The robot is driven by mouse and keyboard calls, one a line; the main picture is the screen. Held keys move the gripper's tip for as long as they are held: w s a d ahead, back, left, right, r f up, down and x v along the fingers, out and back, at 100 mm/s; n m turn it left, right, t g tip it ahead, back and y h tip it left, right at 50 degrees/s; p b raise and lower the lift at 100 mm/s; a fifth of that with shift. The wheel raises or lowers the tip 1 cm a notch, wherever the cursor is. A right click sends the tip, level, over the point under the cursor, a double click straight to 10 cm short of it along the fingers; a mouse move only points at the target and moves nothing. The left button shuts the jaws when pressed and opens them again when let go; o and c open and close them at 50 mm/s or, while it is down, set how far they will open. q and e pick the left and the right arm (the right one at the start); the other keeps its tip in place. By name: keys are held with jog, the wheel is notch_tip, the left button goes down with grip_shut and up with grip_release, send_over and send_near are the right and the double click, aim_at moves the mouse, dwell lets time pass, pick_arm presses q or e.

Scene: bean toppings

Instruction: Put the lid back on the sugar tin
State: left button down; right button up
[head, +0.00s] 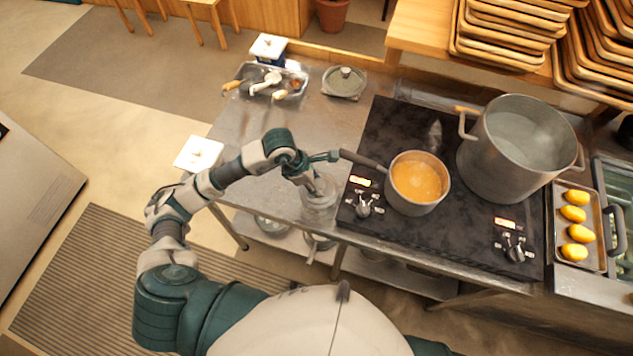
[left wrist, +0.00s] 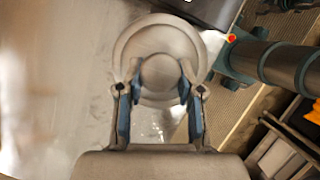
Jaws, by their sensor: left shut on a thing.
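My left gripper (head: 318,187) points down at the front edge of the steel table, right over a clear round container (head: 320,205). In the left wrist view its two fingers (left wrist: 160,95) are closed on the round raised middle of a pale grey disc (left wrist: 140,42), which looks like a lid with a knob. I cannot tell whether the disc rests on the container or is held just above it. No label marks the container as the sugar tin. My right gripper is out of view.
A pot of orange soup (head: 416,182) stands on the black stove close to the right, its handle reaching toward my gripper. A large pot (head: 515,140) is beyond.

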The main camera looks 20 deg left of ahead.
pick_arm(q)
jog(key=shift+a, duration=0.35)
jog(key=shift+d, duration=0.35)
jog(key=shift+a+f+b, duration=0.1)
jog(key=shift+a+b, duration=0.2)
jog(key=shift+b, duration=0.2)
dwell(0.6)
jog(key=shift+d+f+b, duration=0.1)
jog(key=shift+f+b, duration=0.2)
jog(key=shift+b, duration=0.35)
dwell(0.7)
grip_release()
dwell(0.6)
jog(key=shift+r, duration=0.15)
dwell(0.4)
